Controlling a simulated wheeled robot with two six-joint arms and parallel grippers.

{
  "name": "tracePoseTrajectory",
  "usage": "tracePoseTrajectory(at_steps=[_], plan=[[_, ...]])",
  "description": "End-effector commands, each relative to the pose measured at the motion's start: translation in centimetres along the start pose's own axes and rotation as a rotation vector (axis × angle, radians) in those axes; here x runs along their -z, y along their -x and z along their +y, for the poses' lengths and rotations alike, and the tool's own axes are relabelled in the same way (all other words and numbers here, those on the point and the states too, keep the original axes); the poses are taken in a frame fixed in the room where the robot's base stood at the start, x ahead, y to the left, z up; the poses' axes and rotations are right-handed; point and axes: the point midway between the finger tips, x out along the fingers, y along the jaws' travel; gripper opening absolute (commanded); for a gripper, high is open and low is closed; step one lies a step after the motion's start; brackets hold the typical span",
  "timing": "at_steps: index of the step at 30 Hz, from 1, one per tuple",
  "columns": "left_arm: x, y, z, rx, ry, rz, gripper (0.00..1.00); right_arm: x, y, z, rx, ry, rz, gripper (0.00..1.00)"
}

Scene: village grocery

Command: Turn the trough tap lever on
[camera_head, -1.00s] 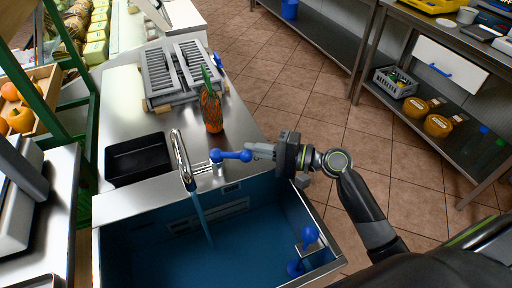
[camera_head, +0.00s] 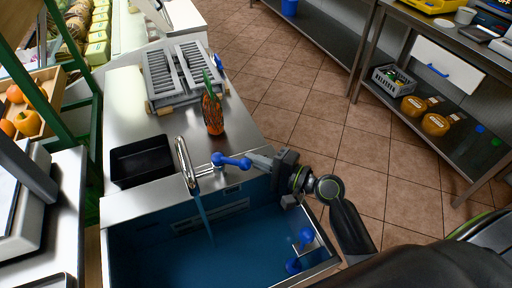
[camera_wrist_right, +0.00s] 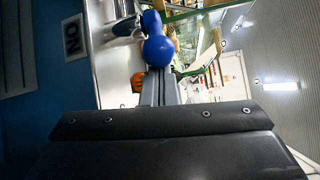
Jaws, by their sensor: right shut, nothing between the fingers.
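The curved metal tap (camera_head: 183,160) stands at the back rim of the trough (camera_head: 150,222). Its blue lever (camera_head: 232,161) has rounded ends and points right. A blue stream runs from the spout down into the trough. My right gripper (camera_head: 258,160) is shut and empty, its tips at the lever's right end. In the right wrist view the lever's blue ball (camera_wrist_right: 159,51) sits just beyond the closed fingers (camera_wrist_right: 160,88); contact cannot be told. An ON label (camera_wrist_right: 73,36) shows on the trough side. My left gripper is not in view.
A black tray (camera_head: 142,160) lies to the left, and a grey rack (camera_head: 178,78) farther back. Another blue fitting (camera_head: 305,237) is at the trough's right corner. The tiled floor right is clear.

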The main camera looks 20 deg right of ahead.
Motion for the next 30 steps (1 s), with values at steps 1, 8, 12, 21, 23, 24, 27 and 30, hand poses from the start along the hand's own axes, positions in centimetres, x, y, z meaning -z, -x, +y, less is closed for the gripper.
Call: tracePoseTrajectory(at_steps=[1, 8, 12, 21, 23, 24, 27, 30], plan=[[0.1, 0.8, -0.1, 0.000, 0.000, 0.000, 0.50, -0.5, 0.2, -0.3, 0.005, -0.006, 0.022, 0.00], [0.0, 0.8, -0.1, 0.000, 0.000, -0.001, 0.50, -1.4, 0.6, 0.2, 0.007, -0.002, 0.038, 0.00], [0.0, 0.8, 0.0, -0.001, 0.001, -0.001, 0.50, -1.5, 0.6, 0.2, 0.006, 0.000, 0.038, 0.00], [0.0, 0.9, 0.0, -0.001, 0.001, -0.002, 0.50, -1.5, 0.6, 0.3, 0.006, -0.001, 0.037, 0.00], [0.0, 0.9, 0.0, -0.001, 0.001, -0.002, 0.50, -1.5, 0.6, 0.3, 0.006, -0.001, 0.037, 0.00], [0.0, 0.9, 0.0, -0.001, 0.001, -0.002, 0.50, -1.5, 0.6, 0.3, 0.006, -0.001, 0.037, 0.00], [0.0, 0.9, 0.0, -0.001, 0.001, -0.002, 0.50, -1.5, 0.6, 0.3, 0.006, -0.001, 0.037, 0.00], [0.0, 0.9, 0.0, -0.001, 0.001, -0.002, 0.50, -1.5, 0.6, 0.3, 0.006, -0.001, 0.037, 0.00]])
